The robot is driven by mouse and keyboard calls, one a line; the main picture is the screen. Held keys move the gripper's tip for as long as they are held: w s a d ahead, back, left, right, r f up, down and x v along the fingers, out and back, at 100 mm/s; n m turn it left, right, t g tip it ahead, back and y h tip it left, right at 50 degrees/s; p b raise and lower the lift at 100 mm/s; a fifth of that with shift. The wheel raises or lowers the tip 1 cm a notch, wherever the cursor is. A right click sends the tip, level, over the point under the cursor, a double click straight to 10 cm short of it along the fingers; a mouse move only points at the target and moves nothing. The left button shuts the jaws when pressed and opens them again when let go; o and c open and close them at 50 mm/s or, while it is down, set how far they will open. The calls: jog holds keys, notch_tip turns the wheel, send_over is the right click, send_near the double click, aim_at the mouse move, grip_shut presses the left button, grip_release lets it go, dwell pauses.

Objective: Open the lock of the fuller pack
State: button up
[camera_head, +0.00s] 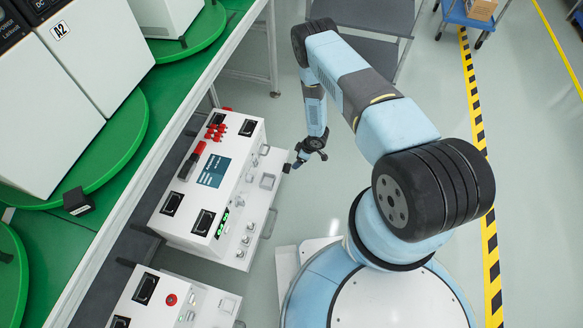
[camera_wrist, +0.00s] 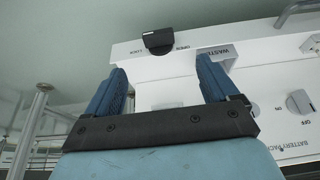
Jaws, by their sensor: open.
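A white battery pack (camera_head: 240,195) lies in the middle of the head view, with a lit green indicator (camera_head: 222,222) on its top. A second white pack (camera_head: 160,300) is partly cut off at the bottom; I see no lit indicator on it, so I cannot compare their charge. In the wrist view a black lock knob (camera_wrist: 158,40), with OPEN and LOCK lettering beside it, sits near the corner of a white panel (camera_wrist: 165,72). My gripper (camera_wrist: 160,66) is open and empty, with the knob beyond and between its fingertips. My gripper (camera_head: 299,161) is beside the first pack's upper right corner.
A grey knob (camera_wrist: 300,102) marked ON and OFF is at the right of the wrist view. Clear floor (camera_head: 300,215) lies right of the packs.

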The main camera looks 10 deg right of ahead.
aim_at(288, 168)
jog(key=x, duration=1.1)
jog(key=shift+a+f, duration=0.1)
jog(key=shift+f, duration=0.2)
jog(key=shift+c, duration=0.5)
